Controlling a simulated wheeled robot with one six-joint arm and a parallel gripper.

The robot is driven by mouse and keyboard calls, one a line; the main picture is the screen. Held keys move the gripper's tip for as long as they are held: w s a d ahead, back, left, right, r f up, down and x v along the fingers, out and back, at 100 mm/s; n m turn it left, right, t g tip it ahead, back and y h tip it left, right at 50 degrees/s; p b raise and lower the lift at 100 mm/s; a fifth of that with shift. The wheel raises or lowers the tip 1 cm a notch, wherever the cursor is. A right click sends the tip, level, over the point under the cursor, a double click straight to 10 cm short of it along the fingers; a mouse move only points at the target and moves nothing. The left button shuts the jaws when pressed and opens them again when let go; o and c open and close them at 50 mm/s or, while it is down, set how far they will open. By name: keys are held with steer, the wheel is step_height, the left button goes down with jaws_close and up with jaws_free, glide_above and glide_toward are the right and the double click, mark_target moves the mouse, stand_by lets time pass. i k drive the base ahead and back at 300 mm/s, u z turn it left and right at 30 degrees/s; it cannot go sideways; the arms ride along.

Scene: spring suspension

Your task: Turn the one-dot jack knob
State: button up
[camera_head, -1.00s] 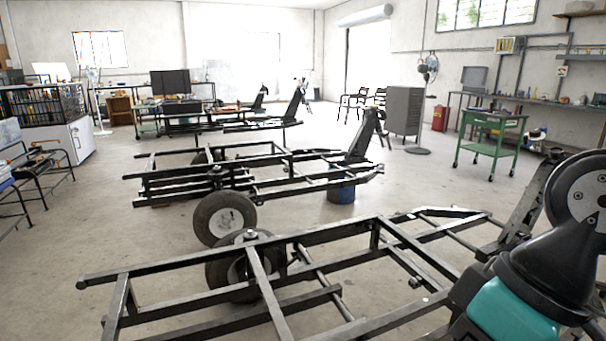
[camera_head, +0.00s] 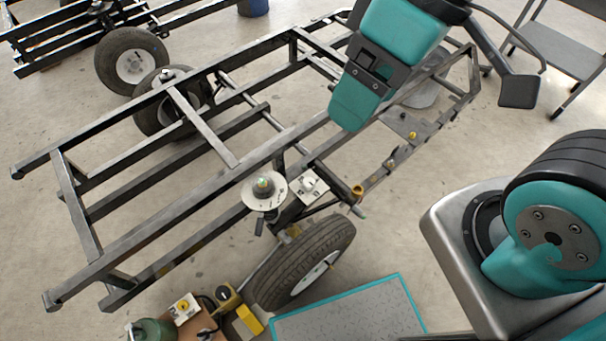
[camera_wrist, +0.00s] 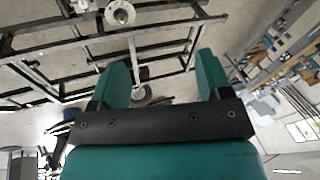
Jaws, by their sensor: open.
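A round white plate with a small greenish knob (camera_head: 264,184) sits on the near rail of the black frame in the head view. A small square white plate with a knob (camera_head: 308,186) is just right of it. Another square white plate with a knob (camera_head: 184,308) is at the lower left. Dots are too small to read, so I cannot tell which knob has one dot. My gripper (camera_head: 348,108) is above the frame, right of and apart from the round plate. In the wrist view, my gripper (camera_wrist: 162,60) is open and empty; a round white plate (camera_wrist: 120,13) shows beyond it.
The black trailer frame (camera_head: 130,237) has a near wheel (camera_head: 305,262) below the knobs. A teal-edged grey platform (camera_head: 350,316) and a yellow block (camera_head: 249,320) are in front.

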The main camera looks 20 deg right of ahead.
mark_target(222, 293)
steer(key=u, duration=0.35)
steer(key=k, duration=0.1)
steer(key=u, duration=0.45)
